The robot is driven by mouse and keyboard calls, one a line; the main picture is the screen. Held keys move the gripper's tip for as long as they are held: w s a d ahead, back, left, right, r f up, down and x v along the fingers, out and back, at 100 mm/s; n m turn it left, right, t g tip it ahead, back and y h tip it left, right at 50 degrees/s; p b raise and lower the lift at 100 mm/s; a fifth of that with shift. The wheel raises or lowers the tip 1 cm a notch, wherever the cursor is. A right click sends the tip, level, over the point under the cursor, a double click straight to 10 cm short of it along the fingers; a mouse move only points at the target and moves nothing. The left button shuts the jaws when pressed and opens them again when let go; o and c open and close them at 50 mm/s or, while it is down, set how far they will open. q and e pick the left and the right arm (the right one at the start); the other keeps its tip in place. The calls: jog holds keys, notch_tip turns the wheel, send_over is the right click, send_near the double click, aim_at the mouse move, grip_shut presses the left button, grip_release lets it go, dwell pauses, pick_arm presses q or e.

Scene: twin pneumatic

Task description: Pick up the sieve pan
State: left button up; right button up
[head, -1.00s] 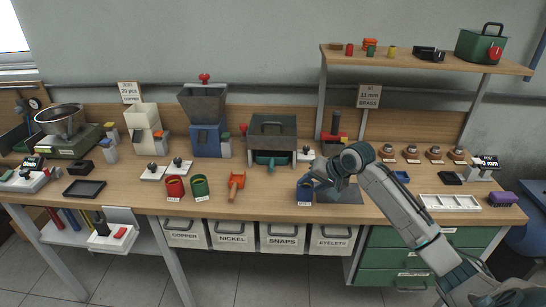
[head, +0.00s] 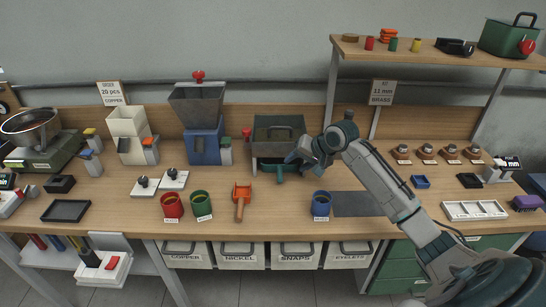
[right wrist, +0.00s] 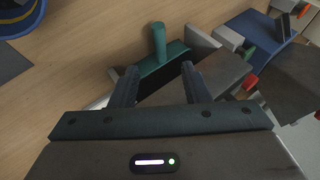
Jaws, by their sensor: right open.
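The sieve pan, a teal tray with a round handle, sits low at the front of a grey box-shaped sieve (head: 279,128); its handle (head: 279,175) points to the bench front. In the right wrist view the teal front of the sieve pan (right wrist: 170,58) and its handle lie just beyond my fingertips. My right gripper (head: 294,157) is open and empty, just right of the pan in the head view; it also shows in the right wrist view (right wrist: 160,68). Whether a finger touches the pan I cannot tell. My left gripper is not in view.
A blue cup (head: 321,205) stands in front, beside a dark mat (head: 357,204). An orange scoop (head: 242,200) and red (head: 172,206) and green (head: 202,207) cups lie to the left. A blue hopper machine (head: 203,143) stands left of the sieve.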

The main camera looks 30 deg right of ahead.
aim_at(281, 173)
jog(key=x, duration=0.3)
jog(key=shift+s+a+f+p, duration=0.1)
jog(key=shift+a+f+p, duration=0.15)
jog(key=shift+p, duration=0.1)
jog(key=shift+w+f, duration=0.2)
jog(key=shift+w, duration=0.1)
jog(key=p+x, duration=0.2)
jog(key=x, duration=0.2)
jog(key=shift+w+f, duration=0.1)
jog(key=shift+w, duration=0.1)
jog(key=shift+w+f, duration=0.15)
jog(key=shift+f, duration=0.05)
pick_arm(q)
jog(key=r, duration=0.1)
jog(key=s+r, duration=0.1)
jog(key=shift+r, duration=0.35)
pick_arm(e)
jog(key=shift+f, duration=0.1)
jog(key=shift+c, duration=0.6)
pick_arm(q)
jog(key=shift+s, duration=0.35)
pick_arm(e)
grip_shut()
